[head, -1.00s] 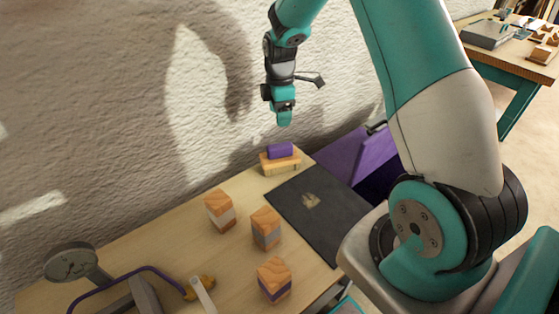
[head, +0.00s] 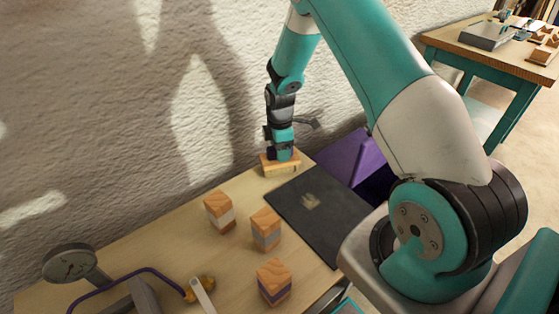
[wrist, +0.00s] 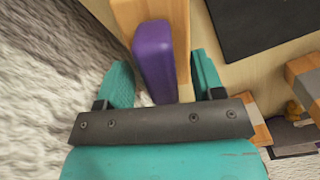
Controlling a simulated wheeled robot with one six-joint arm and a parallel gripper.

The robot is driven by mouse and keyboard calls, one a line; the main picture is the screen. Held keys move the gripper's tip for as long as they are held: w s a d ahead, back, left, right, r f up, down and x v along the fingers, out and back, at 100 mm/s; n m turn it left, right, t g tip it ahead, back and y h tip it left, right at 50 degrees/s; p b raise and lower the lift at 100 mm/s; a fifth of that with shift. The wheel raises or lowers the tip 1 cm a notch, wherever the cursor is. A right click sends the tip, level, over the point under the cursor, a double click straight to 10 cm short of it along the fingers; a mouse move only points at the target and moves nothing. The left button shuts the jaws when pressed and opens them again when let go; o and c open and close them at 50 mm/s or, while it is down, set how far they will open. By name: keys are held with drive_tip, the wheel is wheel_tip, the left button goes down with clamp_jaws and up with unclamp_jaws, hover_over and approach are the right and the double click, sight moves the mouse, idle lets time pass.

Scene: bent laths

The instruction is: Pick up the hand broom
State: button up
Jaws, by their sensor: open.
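The hand broom has a purple grip (wrist: 154,58) on a pale wooden block (head: 281,168). It stands at the far corner of the bench, close to the wall. My gripper (head: 281,154) is right over it, pointing down, and hides most of the purple grip in the head view. In the wrist view my gripper (wrist: 161,72) is open, with one teal finger on each side of the purple grip. Whether a finger touches the grip I cannot tell.
A dark mat (head: 330,220) with a light patch lies right of the broom. Several striped wooden blocks (head: 266,228) stand nearer. A purple container (head: 345,152) is beyond the mat. A dial gauge (head: 70,264) is at the left. The rough wall is close behind my gripper.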

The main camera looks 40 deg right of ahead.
clamp_jaws()
wheel_tip(320, 180, up, 20)
drive_tip(key=p, duration=0.1)
idle(0.7)
